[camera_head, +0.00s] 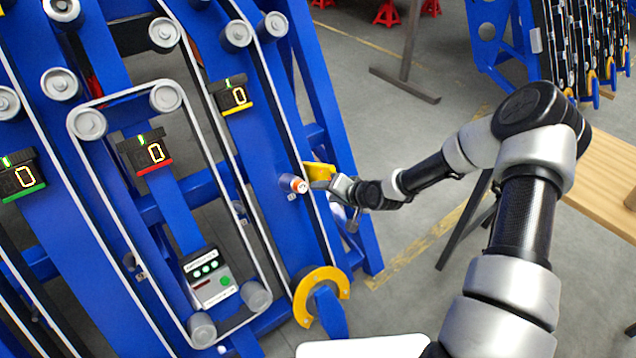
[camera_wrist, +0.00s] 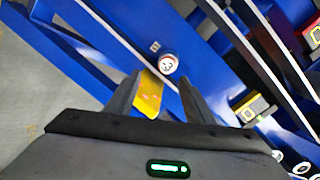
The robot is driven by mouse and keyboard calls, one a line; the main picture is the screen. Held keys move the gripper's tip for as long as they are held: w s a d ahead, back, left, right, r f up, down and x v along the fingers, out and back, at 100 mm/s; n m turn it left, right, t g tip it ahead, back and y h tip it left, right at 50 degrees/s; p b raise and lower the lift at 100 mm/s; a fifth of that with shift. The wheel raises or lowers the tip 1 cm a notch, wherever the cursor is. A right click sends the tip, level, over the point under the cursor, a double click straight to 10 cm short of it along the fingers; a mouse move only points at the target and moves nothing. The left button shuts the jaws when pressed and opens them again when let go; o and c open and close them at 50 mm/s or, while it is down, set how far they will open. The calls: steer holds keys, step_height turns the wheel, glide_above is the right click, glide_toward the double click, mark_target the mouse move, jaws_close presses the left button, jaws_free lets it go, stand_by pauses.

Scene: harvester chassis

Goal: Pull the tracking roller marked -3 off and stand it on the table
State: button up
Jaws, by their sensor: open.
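My gripper (camera_head: 324,181) is just right of the roller in the head view. In the wrist view my gripper (camera_wrist: 164,82) is open, its fingers pointing at the roller, which appears ahead of the gap. I see no contact. A yellow surface shows along the left finger. The wooden table (camera_head: 606,178) is at the right edge of the head view, partly behind my arm.
The blue chassis (camera_head: 190,170) fills the left, with belts, grey rollers and displays reading 0. A yellow curved guard (camera_head: 302,298) sits low on the chassis. Open grey floor lies between chassis and table. A dark metal stand (camera_head: 405,80) and red stands (camera_head: 387,13) are behind.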

mark_target(303, 188)
steer(key=w+a+f+b, duration=0.1)
steer(key=w+a+f, duration=0.1)
steer(key=w, duration=0.1)
steer(key=w+a+f+m+t+b, duration=0.1)
steer(key=w+a+f+b, duration=0.1)
steer(key=w, duration=0.1)
steer(key=w+a+f+m+b, duration=0.1)
steer(key=w+a+f+b, duration=0.1)
steer(key=w, duration=0.1)
steer(key=shift+a+f+t+y, duration=0.3)
steer(key=shift+a+f+y, duration=0.05)
steer(key=shift+a+y, duration=0.05)
steer(key=shift+w+a+f+b, duration=0.25)
steer(key=shift+w+a+b, duration=0.2)
steer(key=shift+w, duration=0.1)
steer(key=shift+c, duration=0.3)
steer(key=shift+r, duration=0.1)
steer(key=c, duration=0.9)
steer(key=p+v, duration=0.5)
steer(key=v, duration=0.5)
steer(key=shift+s+d+r+p, duration=0.15)
steer(key=shift+r+p, duration=0.15)
steer(key=shift+p, duration=0.05)
stand_by(0.3)
stand_by(0.6)
